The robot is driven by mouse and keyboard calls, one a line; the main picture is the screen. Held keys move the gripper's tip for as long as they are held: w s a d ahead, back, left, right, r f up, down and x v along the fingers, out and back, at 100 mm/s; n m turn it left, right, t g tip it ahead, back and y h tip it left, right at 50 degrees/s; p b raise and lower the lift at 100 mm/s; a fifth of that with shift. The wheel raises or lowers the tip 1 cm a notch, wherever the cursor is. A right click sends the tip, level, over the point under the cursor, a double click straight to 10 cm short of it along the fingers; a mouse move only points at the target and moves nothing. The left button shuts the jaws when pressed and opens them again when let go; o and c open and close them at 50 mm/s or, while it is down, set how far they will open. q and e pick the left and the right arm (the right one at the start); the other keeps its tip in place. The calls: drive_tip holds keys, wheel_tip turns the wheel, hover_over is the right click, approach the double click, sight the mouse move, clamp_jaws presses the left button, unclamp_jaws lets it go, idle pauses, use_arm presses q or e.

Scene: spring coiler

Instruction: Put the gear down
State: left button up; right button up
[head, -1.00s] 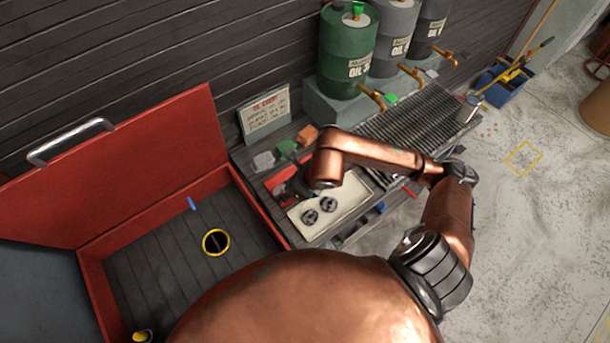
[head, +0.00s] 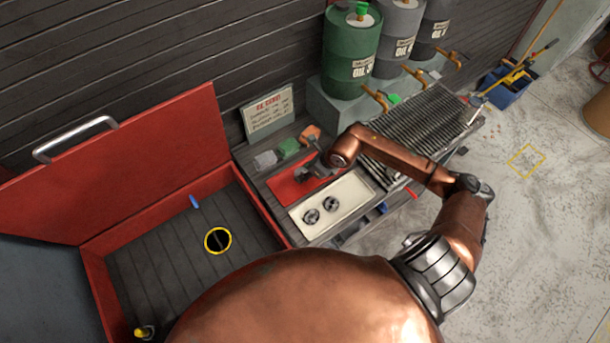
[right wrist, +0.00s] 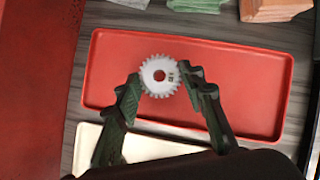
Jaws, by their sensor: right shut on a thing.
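A white toothed gear (right wrist: 160,76) with a red-looking centre hole sits between the fingertips of my right gripper (right wrist: 161,84) in the right wrist view. The gripper is shut on it. The gear appears over the red tray (right wrist: 230,88); whether it touches the tray floor I cannot tell. In the head view my right gripper (head: 306,174) is over the back part of the red tray (head: 287,191), and the gear is not clear there. My left gripper is not in view.
A cream tray (head: 352,190) with two dark gears (head: 321,210) lies in front of the red tray. Grey, green and orange blocks (head: 289,149) and a sign (head: 268,112) stand behind. An open red chest (head: 150,240) is at the left. Oil drums (head: 350,55) stand behind a grating.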

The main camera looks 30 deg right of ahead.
drive_tip(key=shift+a+f, duration=0.1)
drive_tip(key=shift+f, duration=1.05)
drive_tip(key=o, duration=1.5)
drive_tip(key=v, duration=1.2)
